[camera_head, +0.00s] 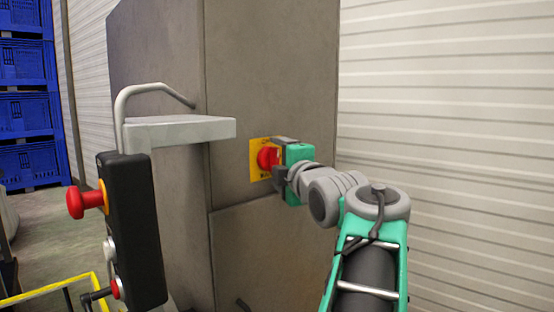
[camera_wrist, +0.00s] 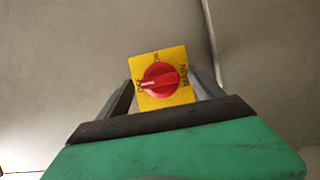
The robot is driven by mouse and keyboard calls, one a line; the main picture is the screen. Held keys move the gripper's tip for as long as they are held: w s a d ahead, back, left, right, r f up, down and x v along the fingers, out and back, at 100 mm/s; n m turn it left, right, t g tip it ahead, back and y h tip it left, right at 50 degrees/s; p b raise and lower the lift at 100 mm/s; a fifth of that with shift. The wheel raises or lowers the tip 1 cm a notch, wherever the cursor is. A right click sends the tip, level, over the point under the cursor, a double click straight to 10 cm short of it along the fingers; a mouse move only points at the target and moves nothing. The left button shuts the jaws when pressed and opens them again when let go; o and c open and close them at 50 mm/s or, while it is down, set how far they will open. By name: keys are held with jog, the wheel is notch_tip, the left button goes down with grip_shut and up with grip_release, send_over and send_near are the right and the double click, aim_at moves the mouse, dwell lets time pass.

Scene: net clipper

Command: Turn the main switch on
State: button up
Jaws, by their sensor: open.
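The main switch is a red rotary knob (camera_head: 267,158) on a square yellow plate (camera_head: 254,172), fixed to a grey cabinet face. In the wrist view the red knob (camera_wrist: 161,80) shows its white mark pointing left, towards lettering that looks like OFF on the yellow plate (camera_wrist: 181,97). My gripper (camera_head: 276,159) is at the switch, with its fingers beside the plate. In the wrist view my gripper (camera_wrist: 165,95) is open, one finger on each side of the knob. I cannot tell whether either finger touches it.
The grey cabinet (camera_head: 270,70) stands before a white ribbed wall (camera_head: 450,100). A black control box (camera_head: 133,230) with a red mushroom button (camera_head: 76,202) and a grey shelf (camera_head: 180,130) stand at left. Blue crates (camera_head: 25,110) are stacked behind. A yellow rail (camera_head: 50,288) is low left.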

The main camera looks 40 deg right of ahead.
jog(key=shift+w, duration=0.2)
jog(key=shift+c, duration=0.6)
jog(key=c, duration=1.3)
jog(key=shift+o, duration=0.2)
